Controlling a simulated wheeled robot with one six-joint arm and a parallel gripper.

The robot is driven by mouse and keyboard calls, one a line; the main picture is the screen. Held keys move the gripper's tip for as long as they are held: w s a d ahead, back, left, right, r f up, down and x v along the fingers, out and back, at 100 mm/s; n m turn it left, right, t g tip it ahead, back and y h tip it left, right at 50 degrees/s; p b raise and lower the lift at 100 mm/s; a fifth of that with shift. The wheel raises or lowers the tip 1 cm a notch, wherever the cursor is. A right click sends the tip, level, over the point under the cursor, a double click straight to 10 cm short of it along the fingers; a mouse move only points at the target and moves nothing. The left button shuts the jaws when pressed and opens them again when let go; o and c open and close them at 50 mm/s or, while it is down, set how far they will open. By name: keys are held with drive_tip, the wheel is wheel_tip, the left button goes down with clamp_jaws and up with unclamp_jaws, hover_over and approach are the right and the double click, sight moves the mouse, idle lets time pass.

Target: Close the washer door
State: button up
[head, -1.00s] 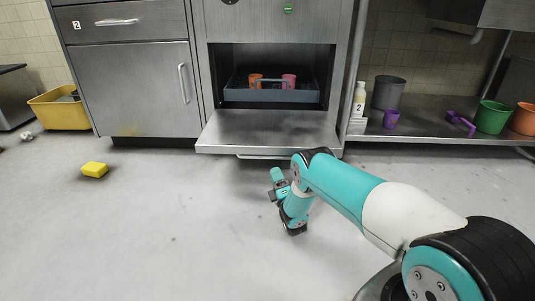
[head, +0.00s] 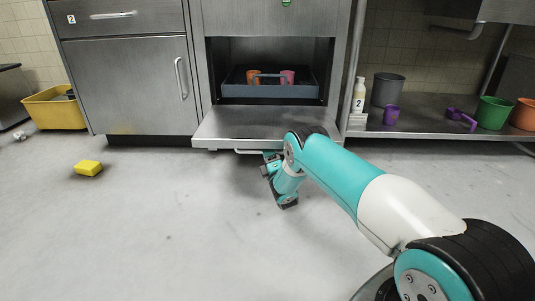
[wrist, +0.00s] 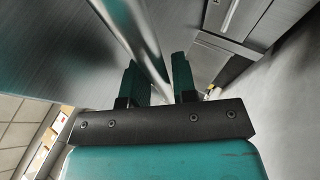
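The washer door (head: 266,124) is a steel panel hinged at the bottom, hanging open and about level in front of the washer's opening. Its handle (head: 250,152) is a thin bar along the front edge. My gripper (head: 266,157) is low at that edge, by the handle's right end. In the wrist view my gripper (wrist: 158,72) shows two teal fingers held apart, and the handle bar (wrist: 140,45) runs between them. A gap shows between the bar and the right finger. The door's panel (wrist: 50,45) fills the left of that view.
Inside the washer a blue-grey rack (head: 270,91) holds an orange cup (head: 254,76) and a pink cup (head: 287,77). A yellow sponge (head: 88,168) lies on the floor at left, and a yellow tub (head: 54,108) stands behind it. The floor between is clear.

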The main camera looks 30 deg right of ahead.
clamp_jaws()
